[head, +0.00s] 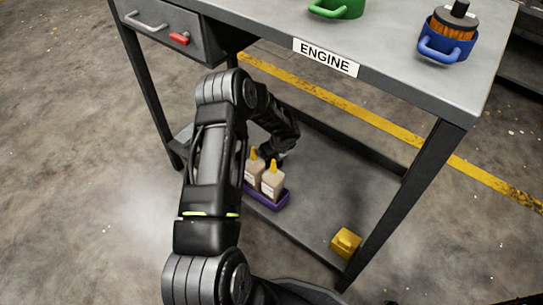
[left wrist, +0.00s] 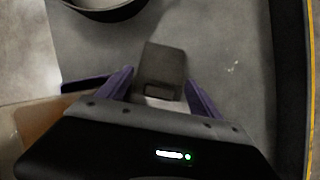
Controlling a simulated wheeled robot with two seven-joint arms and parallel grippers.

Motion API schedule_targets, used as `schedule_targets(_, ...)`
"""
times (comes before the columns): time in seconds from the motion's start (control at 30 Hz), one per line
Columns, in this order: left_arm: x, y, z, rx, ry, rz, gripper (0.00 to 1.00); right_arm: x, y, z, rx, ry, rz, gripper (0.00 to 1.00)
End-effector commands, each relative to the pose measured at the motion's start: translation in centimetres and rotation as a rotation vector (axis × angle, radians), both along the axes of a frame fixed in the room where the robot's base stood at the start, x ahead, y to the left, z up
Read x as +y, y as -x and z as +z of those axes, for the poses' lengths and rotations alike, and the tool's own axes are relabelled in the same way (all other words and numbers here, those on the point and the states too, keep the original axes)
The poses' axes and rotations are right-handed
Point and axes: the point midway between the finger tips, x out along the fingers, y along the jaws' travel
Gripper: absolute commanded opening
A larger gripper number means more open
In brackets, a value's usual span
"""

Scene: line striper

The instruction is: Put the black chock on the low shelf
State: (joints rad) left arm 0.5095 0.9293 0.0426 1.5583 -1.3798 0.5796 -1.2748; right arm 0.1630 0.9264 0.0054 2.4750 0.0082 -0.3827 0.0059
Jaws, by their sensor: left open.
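In the left wrist view a dark block, which looks like the black chock (left wrist: 163,68), rests on the grey low shelf (left wrist: 235,50). My left gripper (left wrist: 159,82) is open, with its two purple-tinted fingers on either side of the block's near end. I cannot tell whether they touch it. In the head view my left arm reaches under the table top, and the left gripper (head: 277,158) is low over the shelf (head: 325,185), behind two bottles and partly hidden. The chock cannot be made out there. My right gripper is not in view.
Two yellow-capped bottles (head: 272,182) stand in a purple tray (head: 270,203) near the gripper. A yellow block (head: 345,242) sits at the shelf's right front. A dark round thing (left wrist: 105,8) is beyond the chock. Table legs (head: 405,205) and the top (head: 380,45) enclose the shelf.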

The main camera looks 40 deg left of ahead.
Motion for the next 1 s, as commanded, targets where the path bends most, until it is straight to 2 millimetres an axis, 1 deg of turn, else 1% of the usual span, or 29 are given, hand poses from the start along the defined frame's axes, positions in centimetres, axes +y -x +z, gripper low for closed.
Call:
schedule_targets(0.03, -0.2, 0.0, 0.8, -0.001, -0.001, -0.003, 0.74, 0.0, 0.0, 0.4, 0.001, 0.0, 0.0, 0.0)
schedule_targets(0.17, -0.9, 0.2, 2.7, -0.002, 0.0, -0.003, 0.74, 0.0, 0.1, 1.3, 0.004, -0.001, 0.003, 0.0)
schedule_targets(0.4, -2.7, 0.9, 7.5, -0.003, -0.001, -0.002, 0.74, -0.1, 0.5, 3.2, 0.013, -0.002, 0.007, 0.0)
schedule_targets(0.5, -3.4, 1.2, 9.1, -0.002, 0.0, -0.002, 0.74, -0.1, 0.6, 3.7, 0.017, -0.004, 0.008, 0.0)
schedule_targets(0.6, -3.8, 1.4, 10.2, -0.001, -0.001, -0.001, 0.74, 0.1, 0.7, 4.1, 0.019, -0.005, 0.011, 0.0)
schedule_targets(0.73, -4.2, 1.6, 10.8, -0.001, 0.0, 0.0, 0.74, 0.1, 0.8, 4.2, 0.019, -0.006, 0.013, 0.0)
schedule_targets(1.0, -4.2, 1.6, 10.8, 0.0, 0.0, 0.0, 0.74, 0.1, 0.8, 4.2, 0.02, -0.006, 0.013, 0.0)
